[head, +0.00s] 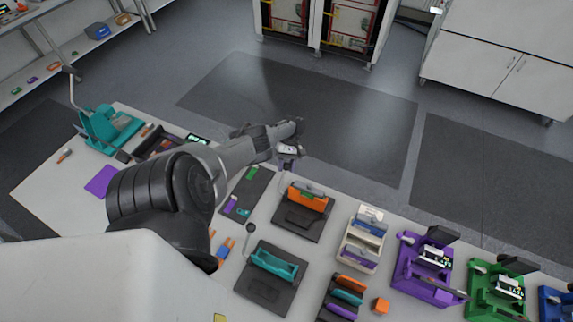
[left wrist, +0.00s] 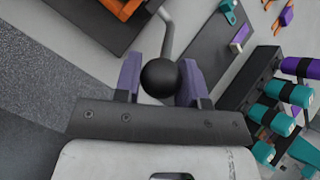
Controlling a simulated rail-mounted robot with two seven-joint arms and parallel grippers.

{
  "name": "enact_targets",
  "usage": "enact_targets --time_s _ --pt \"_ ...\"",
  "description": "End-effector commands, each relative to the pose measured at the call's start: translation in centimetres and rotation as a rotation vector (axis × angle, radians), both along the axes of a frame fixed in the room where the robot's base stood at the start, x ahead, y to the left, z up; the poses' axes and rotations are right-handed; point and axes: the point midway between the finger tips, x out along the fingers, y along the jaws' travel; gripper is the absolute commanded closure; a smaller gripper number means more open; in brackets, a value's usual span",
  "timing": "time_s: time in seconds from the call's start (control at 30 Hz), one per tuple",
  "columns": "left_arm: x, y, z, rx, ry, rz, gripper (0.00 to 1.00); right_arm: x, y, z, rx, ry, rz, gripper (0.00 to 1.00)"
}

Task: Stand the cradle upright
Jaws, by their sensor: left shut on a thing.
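My left gripper (head: 288,152) is past the back edge of the bench, beside the orange cradle (head: 307,196), which sits on a dark base plate (head: 300,224). In the left wrist view, its purple fingers (left wrist: 160,80) are shut on a black ball knob (left wrist: 159,77) at the end of a bent grey lever (left wrist: 170,33). The lever's lower part (head: 282,178) shows under the gripper in the head view; the knob is hidden there. A teal cradle (head: 274,264) lies on another dark plate, with its own knobbed lever (head: 250,229). I cannot tell which cradle is meant. My right gripper is out of view.
A dark mat (head: 247,192) with small coloured parts lies left of the orange cradle. A beige holder (head: 362,240) and purple (head: 428,268) and green (head: 497,291) stations stand to the right. A teal device (head: 106,130) stands at the far left.

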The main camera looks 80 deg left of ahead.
Motion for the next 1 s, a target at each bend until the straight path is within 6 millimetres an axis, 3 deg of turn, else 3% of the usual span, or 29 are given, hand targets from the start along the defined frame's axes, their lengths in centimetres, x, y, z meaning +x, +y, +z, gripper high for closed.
enact_targets --time_s 0.4,0.43,0.7,1.0 --pt "0.28 -0.19 0.05 -0.008 -0.005 0.0 1.0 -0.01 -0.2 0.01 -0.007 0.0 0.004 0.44" --pt "0.28 -0.19 0.05 -0.008 -0.005 0.0 0.61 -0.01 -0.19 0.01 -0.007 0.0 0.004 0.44" --pt "0.12 -0.13 0.03 -0.006 -0.001 0.0 0.37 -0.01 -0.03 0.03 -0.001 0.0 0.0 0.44" --pt "0.17 0.21 0.32 -0.004 0.0 0.0 0.37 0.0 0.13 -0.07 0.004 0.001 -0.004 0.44"
